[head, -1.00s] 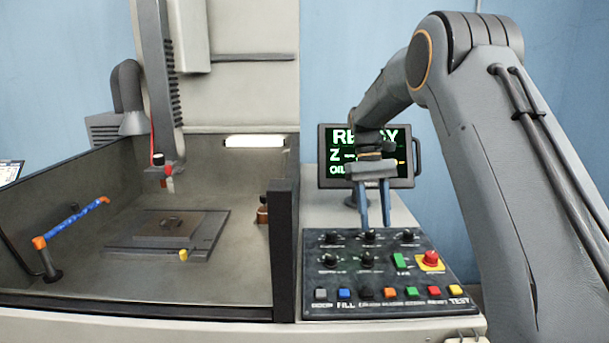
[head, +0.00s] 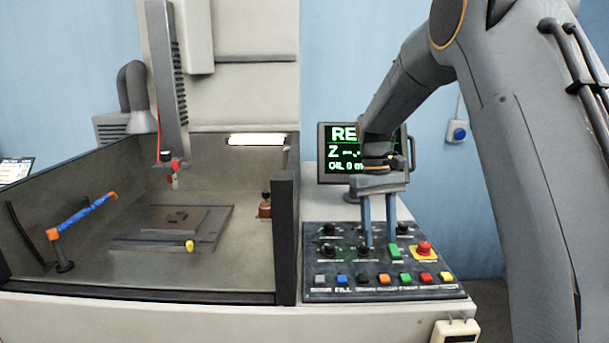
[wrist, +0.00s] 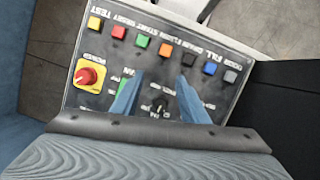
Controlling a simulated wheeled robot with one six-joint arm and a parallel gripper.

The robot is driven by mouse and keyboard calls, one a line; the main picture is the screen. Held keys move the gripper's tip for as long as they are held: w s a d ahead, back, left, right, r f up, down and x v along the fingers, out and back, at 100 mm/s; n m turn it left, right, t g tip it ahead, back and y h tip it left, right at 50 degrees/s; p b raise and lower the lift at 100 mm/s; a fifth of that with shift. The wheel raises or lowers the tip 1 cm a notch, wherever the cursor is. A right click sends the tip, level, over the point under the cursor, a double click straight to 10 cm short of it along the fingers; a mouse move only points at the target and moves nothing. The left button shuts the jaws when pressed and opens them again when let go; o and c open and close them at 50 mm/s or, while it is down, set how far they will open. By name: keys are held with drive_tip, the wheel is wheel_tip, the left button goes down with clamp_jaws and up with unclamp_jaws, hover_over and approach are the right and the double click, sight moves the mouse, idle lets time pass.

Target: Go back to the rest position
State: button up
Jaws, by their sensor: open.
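My gripper (head: 379,244) is open and empty, its two blue-grey fingers pointing down over the control panel (head: 320,294). In the head view the fingertips overlap the panel's upper part, near a black knob and the green rocker switch (head: 394,251); I cannot tell the exact height above it. In the wrist view the fingers (wrist: 157,88) spread apart over the panel, with a black knob (wrist: 158,108) between them. Nothing is held.
A screen (head: 338,152) stands behind my gripper, partly hidden by it. At the left is the machine tank with a dark wall post (head: 285,240), a worktable plate (head: 215,238), a blue hose (head: 85,213) and a vertical head (head: 166,75). A blue wall button (head: 459,134) is at right.

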drive_tip(key=s+f+m+t, duration=0.1)
drive_tip(key=s+f+t, duration=0.1)
drive_tip(key=s, duration=1)
drive_tip(key=s+f+m+t, duration=0.1)
drive_tip(key=s+f, duration=0.3)
drive_tip(key=s, duration=0.8)
drive_tip(key=shift+d+f+t+y, duration=0.35)
drive_tip(key=shift+d+t+y, duration=0.05)
drive_tip(key=shift+t, duration=0.1)
